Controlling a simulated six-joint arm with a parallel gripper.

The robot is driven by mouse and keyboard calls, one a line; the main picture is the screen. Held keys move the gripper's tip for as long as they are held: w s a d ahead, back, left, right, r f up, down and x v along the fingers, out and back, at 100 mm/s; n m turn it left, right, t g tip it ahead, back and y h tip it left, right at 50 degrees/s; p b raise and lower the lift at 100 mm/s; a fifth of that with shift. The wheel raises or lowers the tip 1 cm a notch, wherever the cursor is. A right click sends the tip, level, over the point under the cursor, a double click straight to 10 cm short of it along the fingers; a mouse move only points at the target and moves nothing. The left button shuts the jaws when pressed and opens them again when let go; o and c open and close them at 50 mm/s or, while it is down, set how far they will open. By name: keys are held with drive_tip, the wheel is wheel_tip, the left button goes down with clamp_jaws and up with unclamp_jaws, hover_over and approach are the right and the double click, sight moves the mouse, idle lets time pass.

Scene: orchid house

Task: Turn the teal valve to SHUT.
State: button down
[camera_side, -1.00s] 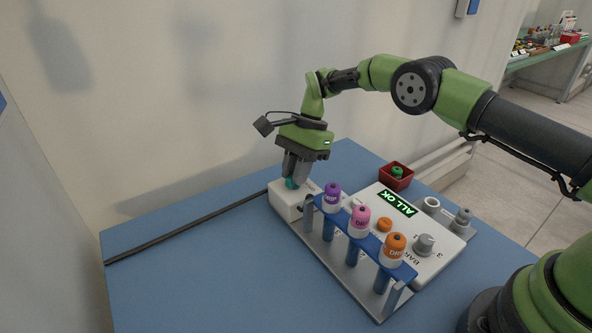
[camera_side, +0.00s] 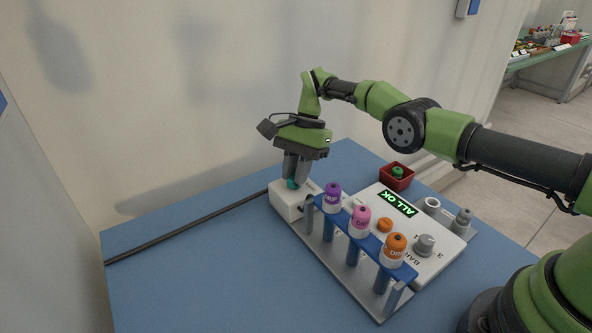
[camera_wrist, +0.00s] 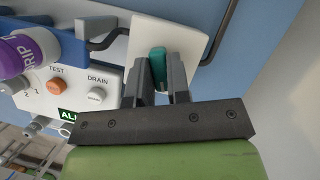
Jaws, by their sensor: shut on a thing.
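The teal valve (camera_side: 293,184) stands on a white block (camera_side: 284,203) at the far left end of the apparatus. My gripper (camera_side: 296,181) points down over the block with its fingers shut on the valve's handle. In the wrist view the teal valve (camera_wrist: 158,66) shows between the two grey fingers of my gripper (camera_wrist: 160,80). Most of the valve is hidden by the fingers in the side view. No SHUT marking can be read in either view.
A blue rack (camera_side: 369,241) with purple, pink and orange-capped tubes stands close in front. Behind it is a white panel (camera_side: 425,262) with a lit "ALL OK" display (camera_side: 398,203) and knobs. A red box (camera_side: 396,180) sits behind.

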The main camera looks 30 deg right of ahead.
drive_tip(key=c, duration=1.1)
unclamp_jaws()
drive_tip(key=shift+m, duration=0.5)
drive_tip(key=m+t, duration=0.1)
drive_tip(key=m, duration=0.2)
drive_tip(key=m+t, duration=0.1)
drive_tip(key=m, duration=0.2)
drive_tip(key=shift+s+t, duration=0.15)
drive_tip(key=shift+t, duration=0.25)
drive_tip(key=w+v, duration=0.1)
drive_tip(key=v, duration=1)
drive_tip(key=shift+s+d+r+n+t+h, duration=0.2)
drive_tip(key=shift+s+r+n+t, duration=0.75)
drive_tip(key=shift+s+r, duration=1.65)
drive_tip(key=shift+s+r+n+t+h, duration=0.25)
drive_tip(key=shift+s+r+n+t, duration=0.35)
drive_tip(key=shift+s+r+n, duration=1.85)
drive_tip(key=shift+s+d+r+n+t+h, duration=0.2)
drive_tip(key=shift+s+r+t, duration=0.55)
drive_tip(key=shift+s+r, duration=2)
